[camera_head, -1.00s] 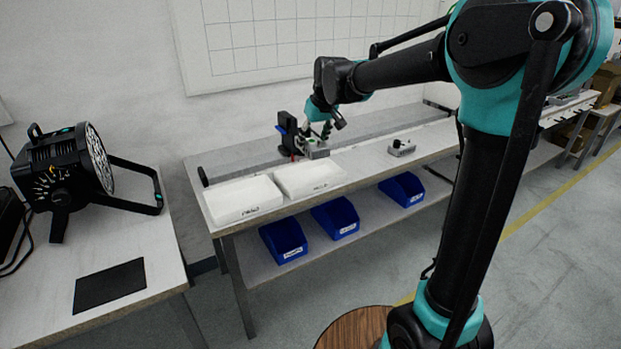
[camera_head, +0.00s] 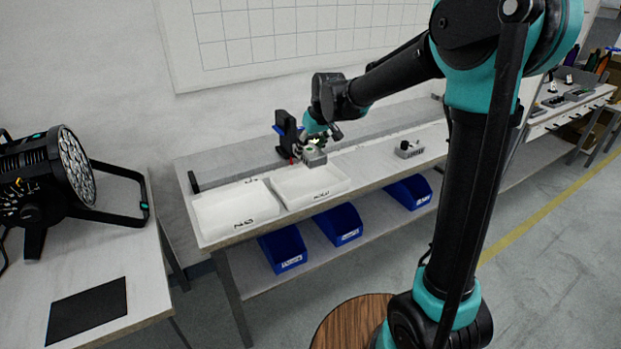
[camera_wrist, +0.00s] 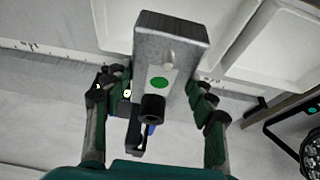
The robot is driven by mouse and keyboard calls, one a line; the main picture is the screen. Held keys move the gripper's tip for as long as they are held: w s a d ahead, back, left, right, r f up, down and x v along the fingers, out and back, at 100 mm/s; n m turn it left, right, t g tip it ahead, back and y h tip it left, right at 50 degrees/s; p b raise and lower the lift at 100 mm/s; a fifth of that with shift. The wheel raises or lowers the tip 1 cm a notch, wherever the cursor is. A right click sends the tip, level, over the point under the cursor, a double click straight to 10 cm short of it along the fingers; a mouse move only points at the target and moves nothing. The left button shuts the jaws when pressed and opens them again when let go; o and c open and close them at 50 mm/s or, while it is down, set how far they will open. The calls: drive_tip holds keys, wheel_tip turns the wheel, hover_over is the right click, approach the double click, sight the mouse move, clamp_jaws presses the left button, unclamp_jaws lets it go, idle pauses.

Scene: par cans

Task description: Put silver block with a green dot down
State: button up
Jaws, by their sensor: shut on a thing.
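The silver block with a green dot (camera_wrist: 172,48) fills the middle of the wrist view, with its dot and a black knob facing the camera. My gripper (camera_wrist: 158,90) has a finger on each side of it and is shut on it. In the head view the block (camera_head: 314,158) shows below my gripper (camera_head: 318,142), close behind the right white tray (camera_head: 338,184). I cannot tell whether it touches the bench (camera_head: 375,172).
A left white tray (camera_head: 207,228) stands beside the right one. A black device (camera_head: 287,132) is close left of my gripper. Another silver block with a black knob (camera_head: 409,153) sits farther right, with clear bench between. Blue bins (camera_head: 341,226) are on the shelf below.

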sight(318, 157)
wheel_tip(318, 157, down, 12)
drive_tip(key=shift+r, duration=0.25)
idle(0.4)
drive_tip(key=o, duration=1.7)
drive_tip(key=shift+f, duration=0.1)
drive_tip(key=v, duration=1.2)
drive_tip(key=s+d+f+m+h, duration=0.1)
drive_tip(key=s+d+f+m, duration=0.1)
drive_tip(key=s+d, duration=0.5)
drive_tip(key=s+d+f+m, duration=0.2)
drive_tip(key=s+d+f, duration=0.3)
drive_tip(key=s+d, duration=0.3)
drive_tip(key=s+d+f+m+h, duration=0.1)
drive_tip(key=s+d+f, duration=0.3)
drive_tip(key=s+d, duration=0.4)
drive_tip(key=shift+s+m+h, duration=0.15)
drive_tip(key=shift+m+h, duration=0.15)
drive_tip(key=shift+m, duration=0.6)
